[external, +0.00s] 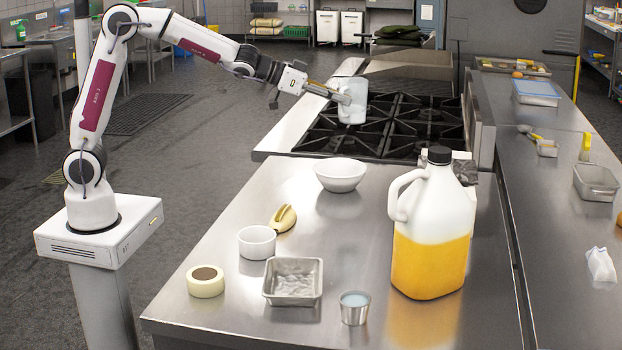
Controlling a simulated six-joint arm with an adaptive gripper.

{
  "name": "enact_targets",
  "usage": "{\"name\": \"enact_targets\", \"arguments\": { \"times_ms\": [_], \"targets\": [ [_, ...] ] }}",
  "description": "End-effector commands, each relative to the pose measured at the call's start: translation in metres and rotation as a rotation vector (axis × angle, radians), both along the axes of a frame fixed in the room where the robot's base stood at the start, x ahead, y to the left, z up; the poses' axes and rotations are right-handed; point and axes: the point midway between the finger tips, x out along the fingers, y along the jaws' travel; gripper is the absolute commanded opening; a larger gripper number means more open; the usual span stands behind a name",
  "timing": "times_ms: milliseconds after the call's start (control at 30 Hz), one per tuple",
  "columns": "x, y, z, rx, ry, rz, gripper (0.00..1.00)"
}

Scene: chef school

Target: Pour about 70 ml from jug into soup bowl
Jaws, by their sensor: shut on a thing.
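My gripper (340,96) is shut on a white jug (354,104) and holds it from its left side. The jug is above the near left part of the black stove grates, close to upright with at most a slight lean. Its contents cannot be seen. A white soup bowl (341,177) stands upright on the steel counter, nearer the camera and below the jug in the picture. The jug and bowl are apart. The inside of the bowl shows no clear liquid.
A large plastic bottle (432,262) of orange liquid stands right of the bowl. A yellow-brown object (283,218), white ramekin (257,242), tape-like roll (205,281), metal tin (293,288) and metal cup (354,308) stand nearer on the counter. Stove grates (400,125) lie behind.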

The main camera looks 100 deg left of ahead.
Motion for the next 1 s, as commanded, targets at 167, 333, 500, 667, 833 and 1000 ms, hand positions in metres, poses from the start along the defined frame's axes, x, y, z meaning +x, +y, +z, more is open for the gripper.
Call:
{"name": "enact_targets", "arguments": {
  "times_ms": [167, 333, 500, 667, 833, 1000],
  "targets": [
    [-0.005, 0.009, 0.001, 0.002, -0.003, -0.003, 0.0],
    [-0.012, 0.019, -0.001, 0.001, -0.002, -0.007, 0.0],
    [-0.023, 0.032, -0.003, 0.0, -0.001, -0.013, 0.0],
    [-0.04, 0.05, -0.008, 0.0, -0.001, -0.021, 0.0],
    [-0.059, 0.067, -0.016, 0.0, 0.0, -0.031, 0.0],
    [-0.08, 0.083, -0.026, 0.0, 0.0, -0.038, 0.0]
  ]
}}
